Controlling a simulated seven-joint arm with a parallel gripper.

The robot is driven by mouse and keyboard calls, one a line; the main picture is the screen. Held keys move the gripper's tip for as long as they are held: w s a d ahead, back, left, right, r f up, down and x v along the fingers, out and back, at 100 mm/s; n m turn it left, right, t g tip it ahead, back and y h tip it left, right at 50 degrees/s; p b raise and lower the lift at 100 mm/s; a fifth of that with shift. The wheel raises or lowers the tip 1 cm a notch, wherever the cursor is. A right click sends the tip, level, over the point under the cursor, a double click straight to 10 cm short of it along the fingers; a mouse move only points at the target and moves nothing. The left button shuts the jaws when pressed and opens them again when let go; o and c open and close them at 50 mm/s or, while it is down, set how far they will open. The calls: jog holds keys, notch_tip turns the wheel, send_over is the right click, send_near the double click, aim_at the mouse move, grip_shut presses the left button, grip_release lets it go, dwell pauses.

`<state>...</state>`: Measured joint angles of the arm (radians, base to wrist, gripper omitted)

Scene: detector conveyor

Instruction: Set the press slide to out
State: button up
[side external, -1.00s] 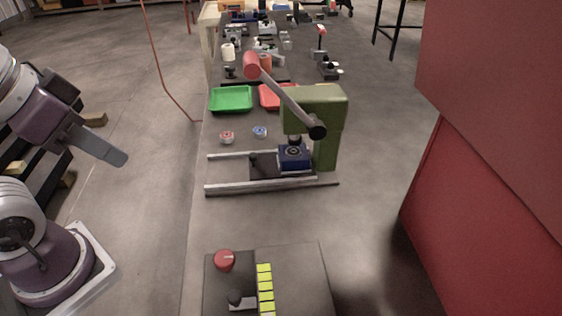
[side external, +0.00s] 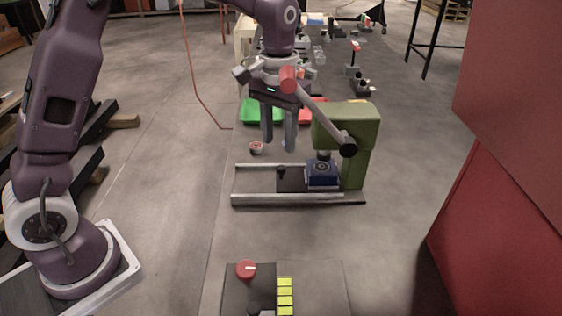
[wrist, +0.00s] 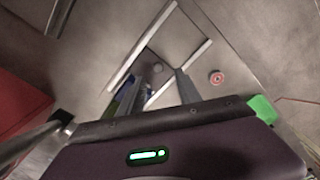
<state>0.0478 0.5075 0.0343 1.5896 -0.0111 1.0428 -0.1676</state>
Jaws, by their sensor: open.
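The green press (side external: 358,140) stands at the right end of two pale rails (side external: 298,199), its lever with a red knob (side external: 288,79) raised to the upper left. The slide is a dark plate with a small black knob (side external: 282,172) at its left and a blue block (side external: 321,174) on its right part, under the press ram. My gripper (side external: 279,143) points down, open and empty, above and behind the knob, apart from it. In the wrist view the open fingers (wrist: 156,92) flank the slide's knob (wrist: 157,68) between the rails (wrist: 145,50); the blue block is mostly hidden.
A round red-and-white piece (side external: 256,148) lies behind the rails. A green tray (side external: 248,108) and a red tray (side external: 315,110) stand farther back, partly hidden by my gripper. A control box with a red knob (side external: 246,270) is in front. The lever is close beside my gripper.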

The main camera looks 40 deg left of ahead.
aim_at(281, 168)
jog(key=f, duration=0.7)
jog(key=shift+d+f, duration=0.1)
jog(key=shift+d, duration=0.1)
grip_shut()
jog(key=shift+w, duration=0.1)
dwell(0.9)
